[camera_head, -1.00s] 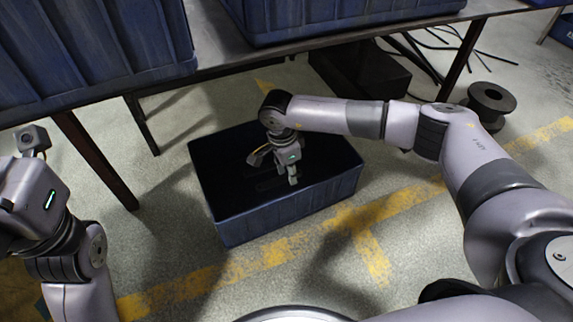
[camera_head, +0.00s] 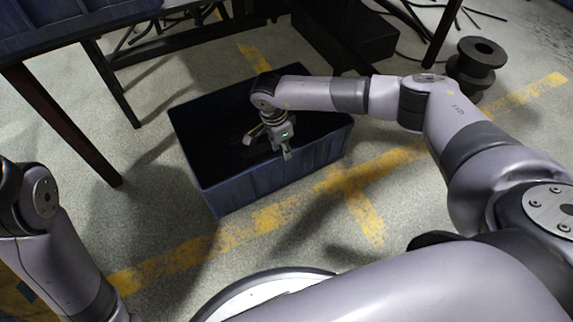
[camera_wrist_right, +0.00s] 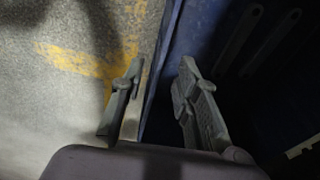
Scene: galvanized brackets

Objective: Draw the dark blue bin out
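The dark blue bin (camera_head: 275,178) is an open-topped box on the floor, partly beneath the table. Its interior is very dark. My right gripper (camera_head: 286,153) points down at the bin's near wall. In the right wrist view, my right gripper (camera_wrist_right: 160,85) is open, with its fingers on either side of the bin's rim (camera_wrist_right: 160,75). One finger is over the floor side and the other is inside the bin. Gaps show between the fingers and the wall. My left gripper is out of view; only part of that arm shows at the left edge.
The table (camera_head: 70,40) has dark legs and carries other blue bins (camera_head: 50,15). A dark box (camera_head: 355,35) and cables lie behind the bin. A black spool (camera_head: 475,65) stands at the right. The yellow-marked floor (camera_head: 300,225) in front of the bin is clear.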

